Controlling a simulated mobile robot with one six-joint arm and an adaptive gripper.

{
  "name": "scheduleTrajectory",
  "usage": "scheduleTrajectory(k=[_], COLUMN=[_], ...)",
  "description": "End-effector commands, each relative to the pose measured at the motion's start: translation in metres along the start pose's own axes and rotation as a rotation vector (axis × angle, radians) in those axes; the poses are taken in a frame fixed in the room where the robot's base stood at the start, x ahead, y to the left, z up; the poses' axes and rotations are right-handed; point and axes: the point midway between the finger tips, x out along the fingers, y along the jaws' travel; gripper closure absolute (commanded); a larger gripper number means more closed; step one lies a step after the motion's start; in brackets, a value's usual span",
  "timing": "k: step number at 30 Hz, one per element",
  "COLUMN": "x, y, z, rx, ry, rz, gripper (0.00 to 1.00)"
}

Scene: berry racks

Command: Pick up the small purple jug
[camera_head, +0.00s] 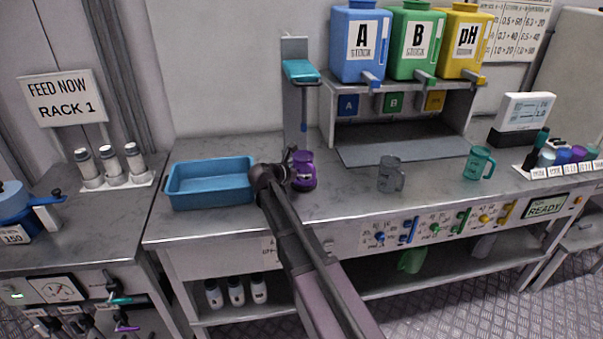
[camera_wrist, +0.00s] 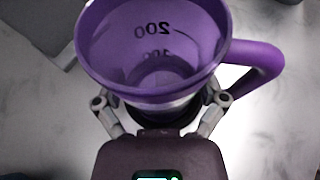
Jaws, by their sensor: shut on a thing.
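The small purple jug (camera_head: 303,167) stands upright at the middle of the bench, just in front of the stand with the teal top. In the wrist view the jug (camera_wrist: 215,75) fills the upper middle, with its open mouth towards the camera, its handle on the right and "200" and "100" marks inside. It looks empty. My gripper (camera_head: 288,172) is at the jug's left side in the head view. In the wrist view my gripper (camera_wrist: 160,105) has a finger on each side of the jug's lower body and is shut on it. The fingertips are hidden by the jug.
A blue tray (camera_head: 212,203) sits left of my gripper. A grey jug (camera_head: 388,176) and a teal jug (camera_head: 478,163) stand to the right. Behind them is a shelf (camera_head: 400,85) with blue, green and yellow tanks. The bench front between the jugs is clear.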

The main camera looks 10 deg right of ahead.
Motion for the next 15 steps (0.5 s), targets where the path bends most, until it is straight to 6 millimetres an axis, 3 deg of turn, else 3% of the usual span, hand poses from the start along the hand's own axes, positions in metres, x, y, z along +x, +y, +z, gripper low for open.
scheduleTrajectory(k=[15], x=[-0.008], y=[0.000], z=[0.019], rx=[0.000], ry=[0.000], rz=[0.000], gripper=[0.64])
